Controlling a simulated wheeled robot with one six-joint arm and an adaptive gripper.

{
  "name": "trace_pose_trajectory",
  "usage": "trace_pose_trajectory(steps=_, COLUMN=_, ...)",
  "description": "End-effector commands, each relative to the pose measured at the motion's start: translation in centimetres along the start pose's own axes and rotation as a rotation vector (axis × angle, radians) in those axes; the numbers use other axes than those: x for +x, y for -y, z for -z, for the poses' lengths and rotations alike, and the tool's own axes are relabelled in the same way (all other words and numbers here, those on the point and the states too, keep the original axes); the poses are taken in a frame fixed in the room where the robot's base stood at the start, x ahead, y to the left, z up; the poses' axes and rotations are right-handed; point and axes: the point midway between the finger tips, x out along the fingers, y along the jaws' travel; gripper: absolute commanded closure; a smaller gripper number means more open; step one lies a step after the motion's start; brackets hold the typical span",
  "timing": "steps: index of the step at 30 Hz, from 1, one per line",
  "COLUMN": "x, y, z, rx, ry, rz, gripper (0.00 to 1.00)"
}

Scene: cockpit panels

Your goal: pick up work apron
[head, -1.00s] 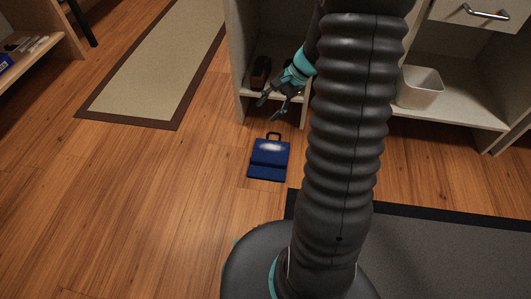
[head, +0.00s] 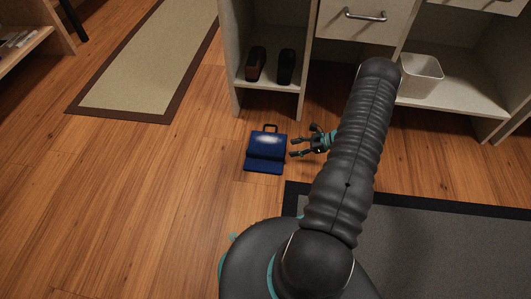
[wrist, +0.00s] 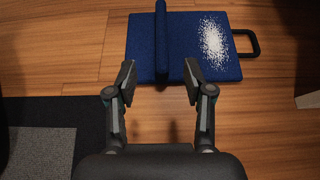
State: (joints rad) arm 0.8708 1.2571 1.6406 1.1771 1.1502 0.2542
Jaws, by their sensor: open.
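The work apron (head: 266,148) is a folded blue piece with a whitish speckled patch and a dark loop at its far end. It lies on the wooden floor in the head view. In the wrist view the apron (wrist: 215,62) shows a raised blue roll or fold across it, with the loop at right. My gripper (head: 296,148) is open just to the right of the apron in the head view. In the wrist view the fingertips of my gripper (wrist: 158,80) are apart, at the apron's near edge, with the raised fold between them. Contact cannot be told.
A shelf unit (head: 307,95) stands behind, with a pair of dark shoes (head: 271,66) in its lower compartment and a white bin (head: 420,76) at right. A grey mat (head: 430,245) lies at front right, a beige rug (head: 150,60) at back left. The floor left of the apron is clear.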

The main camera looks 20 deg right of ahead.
Motion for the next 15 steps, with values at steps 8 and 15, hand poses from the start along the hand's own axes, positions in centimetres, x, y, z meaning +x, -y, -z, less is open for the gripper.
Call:
trace_pose_trajectory(steps=8, x=4.3, y=-0.1, z=0.3, rx=0.005, ry=0.002, rz=-0.001, gripper=0.48)
trace_pose_trajectory(steps=15, x=7.7, y=-0.1, z=0.3, rx=0.004, ry=0.002, rz=0.0, gripper=0.48)
